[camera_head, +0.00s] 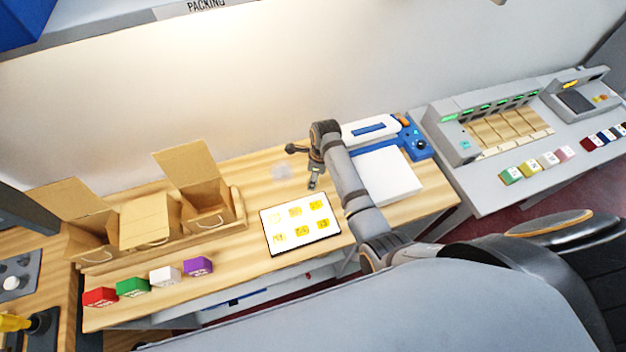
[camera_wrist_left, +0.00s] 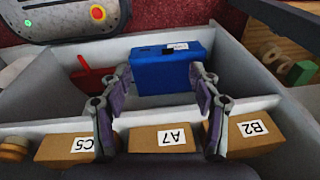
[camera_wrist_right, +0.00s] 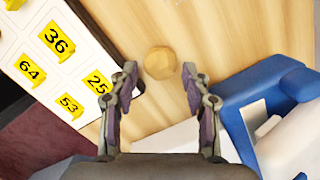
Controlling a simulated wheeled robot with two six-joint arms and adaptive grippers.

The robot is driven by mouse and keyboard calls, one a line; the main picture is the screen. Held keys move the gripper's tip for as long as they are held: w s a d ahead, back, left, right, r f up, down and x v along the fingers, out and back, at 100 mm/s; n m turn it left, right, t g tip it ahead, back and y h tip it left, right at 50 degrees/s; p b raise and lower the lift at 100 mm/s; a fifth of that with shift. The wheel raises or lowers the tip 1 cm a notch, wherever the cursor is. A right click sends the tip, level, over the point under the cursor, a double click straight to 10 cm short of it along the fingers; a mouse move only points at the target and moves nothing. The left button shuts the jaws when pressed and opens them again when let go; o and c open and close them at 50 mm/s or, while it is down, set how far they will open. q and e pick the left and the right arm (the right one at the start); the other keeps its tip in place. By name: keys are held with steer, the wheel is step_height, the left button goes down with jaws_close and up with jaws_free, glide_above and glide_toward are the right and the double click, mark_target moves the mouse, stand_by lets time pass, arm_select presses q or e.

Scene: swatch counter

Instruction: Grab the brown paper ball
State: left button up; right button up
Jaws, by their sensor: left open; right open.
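The brown paper ball (camera_wrist_right: 158,63) shows in the right wrist view as a small, round, tan lump on the wooden table. It lies between and slightly beyond the fingertips of my right gripper (camera_wrist_right: 160,72), which is open and empty. In the head view my right gripper (camera_head: 301,164) hangs over the table behind the white number card; I cannot make out the ball there. My left gripper (camera_wrist_left: 160,76) is open and empty in the left wrist view, in front of a blue box (camera_wrist_left: 172,66) in a grey compartment. It is not visible in the head view.
The number card (camera_head: 300,223) lies left of my right arm. A blue and white device (camera_head: 388,170) stands to the right. A clear crumpled thing (camera_head: 282,172) lies near the gripper. Open cardboard boxes (camera_head: 150,222) and several coloured blocks (camera_head: 198,266) stand at left.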

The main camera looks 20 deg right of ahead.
step_height(320, 180, down, 2)
steer(key=shift+w+a+f, duration=0.1)
steer(key=shift+w+a, duration=0.05)
steer(key=c, duration=0.3)
steer(key=shift+c, duration=0.6)
steer(key=shift+r, duration=0.35)
step_height(320, 180, up, 3)
steer(key=shift+f, duration=0.15)
arm_select(q)
steer(key=s+f+b, duration=0.2)
steer(key=shift+s, duration=0.3)
arm_select(e)
steer(key=s+d+r, duration=0.6)
steer(key=s+r, duration=0.3)
steer(key=s, duration=0.4)
steer(key=shift+r, duration=0.35)
